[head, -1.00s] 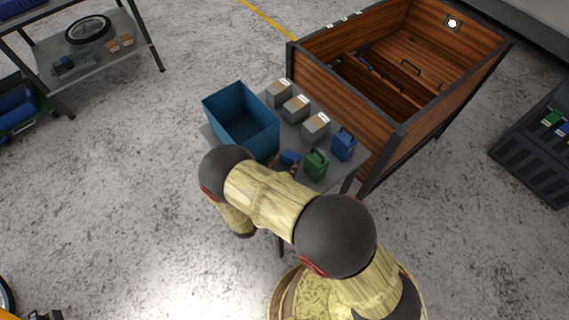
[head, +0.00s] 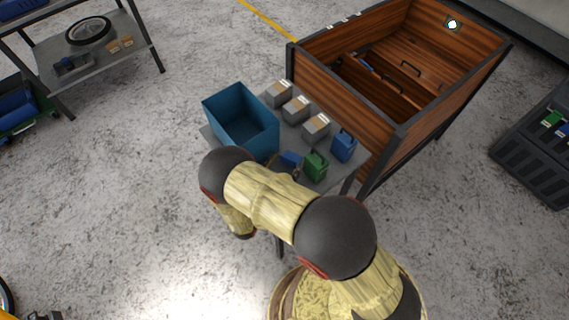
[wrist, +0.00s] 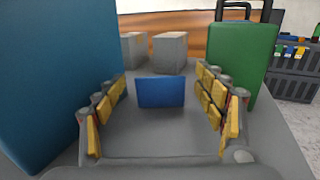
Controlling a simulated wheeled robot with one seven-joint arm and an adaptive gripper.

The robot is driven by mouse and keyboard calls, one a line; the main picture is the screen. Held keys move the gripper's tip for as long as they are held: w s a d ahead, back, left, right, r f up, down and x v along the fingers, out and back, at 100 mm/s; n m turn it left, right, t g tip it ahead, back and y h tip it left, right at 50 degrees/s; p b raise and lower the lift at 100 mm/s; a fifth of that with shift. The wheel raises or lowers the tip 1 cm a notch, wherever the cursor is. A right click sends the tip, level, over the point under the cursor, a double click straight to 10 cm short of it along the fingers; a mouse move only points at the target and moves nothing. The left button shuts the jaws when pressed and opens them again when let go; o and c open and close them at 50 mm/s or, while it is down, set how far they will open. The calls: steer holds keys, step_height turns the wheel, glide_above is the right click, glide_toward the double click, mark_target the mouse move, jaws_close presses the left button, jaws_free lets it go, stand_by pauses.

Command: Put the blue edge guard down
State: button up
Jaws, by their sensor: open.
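The blue edge guard (wrist: 161,92) stands on the grey table (wrist: 150,139) in the wrist view, between and a little beyond the fingertips. In the head view the blue edge guard (head: 291,159) shows beside the green container, close to my arm. My gripper (wrist: 160,105) is open, its yellow-padded fingers spread to either side of the guard with visible gaps. In the head view my arm mostly hides the gripper.
A blue bin (head: 240,118) stands left of the guard. A green container (head: 316,164) and a blue container (head: 344,145) stand right. Several grey boxes (head: 296,109) line the far side. A wooden cargo box (head: 345,103) adjoins the table.

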steer(key=p+v, duration=0.1)
steer(key=v, duration=1.1)
